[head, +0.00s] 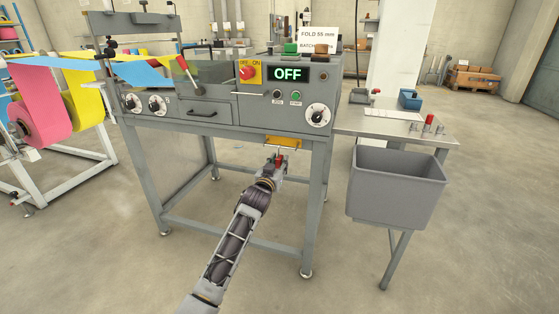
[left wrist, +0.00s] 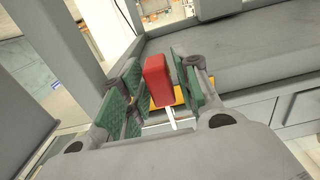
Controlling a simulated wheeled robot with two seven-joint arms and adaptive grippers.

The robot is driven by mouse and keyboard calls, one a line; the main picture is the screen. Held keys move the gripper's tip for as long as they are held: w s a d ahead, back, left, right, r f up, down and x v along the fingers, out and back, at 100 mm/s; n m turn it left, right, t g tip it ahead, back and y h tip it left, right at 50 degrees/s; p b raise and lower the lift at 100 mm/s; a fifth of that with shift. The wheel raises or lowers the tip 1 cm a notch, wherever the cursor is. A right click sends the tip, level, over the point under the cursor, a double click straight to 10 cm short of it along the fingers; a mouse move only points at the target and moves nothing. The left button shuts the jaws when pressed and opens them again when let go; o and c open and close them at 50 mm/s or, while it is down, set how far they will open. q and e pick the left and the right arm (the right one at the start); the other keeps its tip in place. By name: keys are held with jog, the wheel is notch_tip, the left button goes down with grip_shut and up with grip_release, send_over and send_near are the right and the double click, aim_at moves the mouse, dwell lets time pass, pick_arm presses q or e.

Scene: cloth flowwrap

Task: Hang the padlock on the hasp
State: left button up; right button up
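The padlock appears as a red block (left wrist: 158,80) between the green finger pads in the left wrist view. My left gripper (head: 279,162) is low in front of the machine, just below a yellow-orange plate (head: 284,141) under its front edge. A red rotary switch (head: 247,72) on a yellow plate sits on the machine front. I cannot make out the hasp. My right gripper is out of view.
The grey machine (head: 205,110) has an OFF display (head: 288,74) and a dial (head: 318,115). A side table (head: 385,125) at right carries a blue item (head: 409,98) and a small red-topped object (head: 430,119). A grey bin (head: 396,190) hangs in front of it. The floor in front is clear.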

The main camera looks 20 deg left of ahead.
pick_arm(q)
grip_shut()
jog(key=shift+r, duration=0.1)
jog(key=shift+r+p, duration=0.9)
jog(key=shift+p, duration=0.2)
dwell(0.8)
jog(key=shift+s+a+p, duration=0.15)
jog(key=shift+s+p, duration=2.15)
jog(key=shift+s, duration=1.25)
